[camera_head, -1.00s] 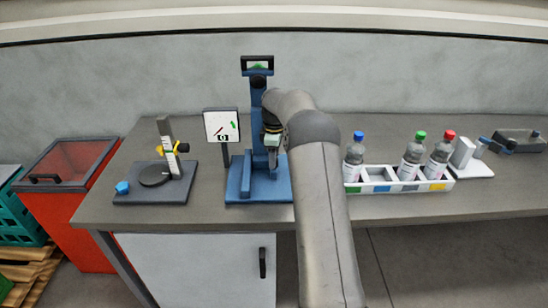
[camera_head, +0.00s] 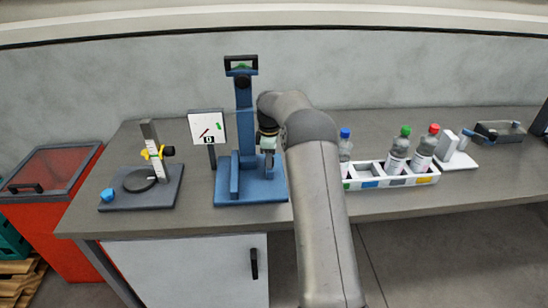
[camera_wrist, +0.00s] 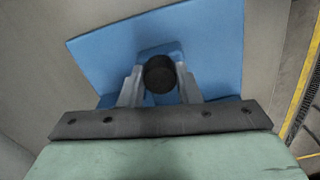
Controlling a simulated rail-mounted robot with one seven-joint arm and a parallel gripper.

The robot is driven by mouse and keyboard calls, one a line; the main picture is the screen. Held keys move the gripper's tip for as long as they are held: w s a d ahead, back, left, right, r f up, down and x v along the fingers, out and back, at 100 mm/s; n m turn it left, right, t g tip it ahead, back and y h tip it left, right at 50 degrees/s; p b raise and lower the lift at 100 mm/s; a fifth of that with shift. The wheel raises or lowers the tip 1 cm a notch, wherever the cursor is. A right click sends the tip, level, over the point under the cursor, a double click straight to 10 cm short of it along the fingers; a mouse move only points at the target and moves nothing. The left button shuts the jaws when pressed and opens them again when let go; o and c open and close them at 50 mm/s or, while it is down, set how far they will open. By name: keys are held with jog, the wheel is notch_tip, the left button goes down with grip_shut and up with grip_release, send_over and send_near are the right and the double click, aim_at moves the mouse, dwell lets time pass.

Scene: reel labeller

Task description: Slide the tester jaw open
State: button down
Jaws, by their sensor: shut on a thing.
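The blue tester (camera_head: 245,120) stands on the bench on a blue base plate (camera_head: 225,198), with a tall column and a low upright block (camera_head: 235,178) at the base's left. My gripper (camera_head: 268,163) is low at the right side of the column, pointing down. In the wrist view my gripper (camera_wrist: 160,88) has its two grey fingers shut on a round black knob (camera_wrist: 160,72) above the blue base. The knob is hidden in the head view. I cannot clearly make out the jaw gap behind my gripper.
A display panel (camera_head: 207,127) stands just left of the column. Further left is a dark gauge stand (camera_head: 115,198). Right of my arm is a white rack (camera_head: 400,182) with capped bottles. The bench front is clear.

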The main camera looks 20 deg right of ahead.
jog(key=shift+s+d, duration=0.15)
jog(key=shift+d, duration=0.3)
jog(key=c, duration=1.1)
grip_release()
jog(key=shift+o, duration=0.2)
jog(key=shift+a, duration=0.1)
jog(key=shift+r, duration=0.1)
jog(key=shift+r, duration=0.25)
notch_tip(320, 180, up, 17)
jog(key=shift+f, duration=0.15)
